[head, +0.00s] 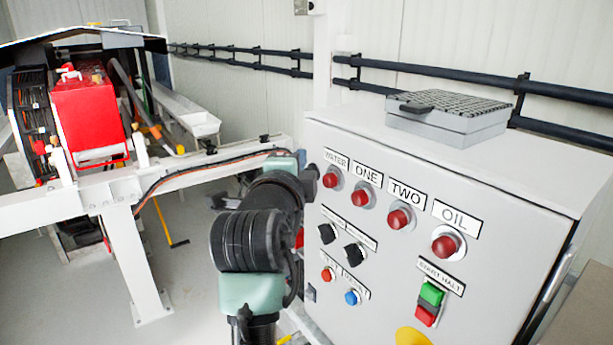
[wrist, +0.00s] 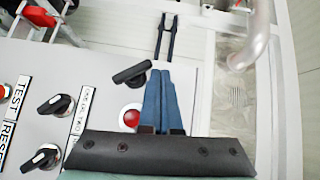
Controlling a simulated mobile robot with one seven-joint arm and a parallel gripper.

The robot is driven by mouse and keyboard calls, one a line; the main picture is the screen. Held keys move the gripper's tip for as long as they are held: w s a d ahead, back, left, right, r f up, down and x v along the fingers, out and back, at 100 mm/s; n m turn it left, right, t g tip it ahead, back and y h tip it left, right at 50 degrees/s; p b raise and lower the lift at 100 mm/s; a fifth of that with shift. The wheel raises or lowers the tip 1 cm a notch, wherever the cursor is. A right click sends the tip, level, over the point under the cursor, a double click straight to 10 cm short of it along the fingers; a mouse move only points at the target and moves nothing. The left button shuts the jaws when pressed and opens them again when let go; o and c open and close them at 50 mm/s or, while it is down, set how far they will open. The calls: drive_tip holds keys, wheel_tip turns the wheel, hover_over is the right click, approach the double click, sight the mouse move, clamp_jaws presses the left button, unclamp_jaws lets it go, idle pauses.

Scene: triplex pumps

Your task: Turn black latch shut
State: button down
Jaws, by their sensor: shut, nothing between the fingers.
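The black latch (wrist: 132,74) is a short lever near the edge of the light grey panel in the wrist view. It lies slanted, its right end higher in the picture. My gripper (wrist: 161,72) has its two blue fingers together, with nothing between them. The fingertips are just right of the latch, close to its right end; I cannot tell whether they touch. In the head view my wrist (head: 285,163) is at the panel's left edge and the fingers cannot be made out. A small dark shape there, left of the WATER lamp, appears to be the latch.
The control cabinet (head: 480,240) carries red lamps, black knobs and buttons. A red lamp (wrist: 131,118) is close left of my fingers. A grey pipe (wrist: 257,35) is to their right. A white frame (head: 190,180) with a red machine (head: 85,115) stands at left.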

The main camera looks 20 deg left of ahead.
drive_tip(key=shift+w+a+r+n+g+p, duration=0.1)
drive_tip(key=shift+w+a+n+g+p, duration=0.2)
drive_tip(key=shift+w+a+n+g, duration=0.3)
drive_tip(key=shift+s+a, duration=0.1)
drive_tip(key=shift+r, duration=0.2)
idle(1.1)
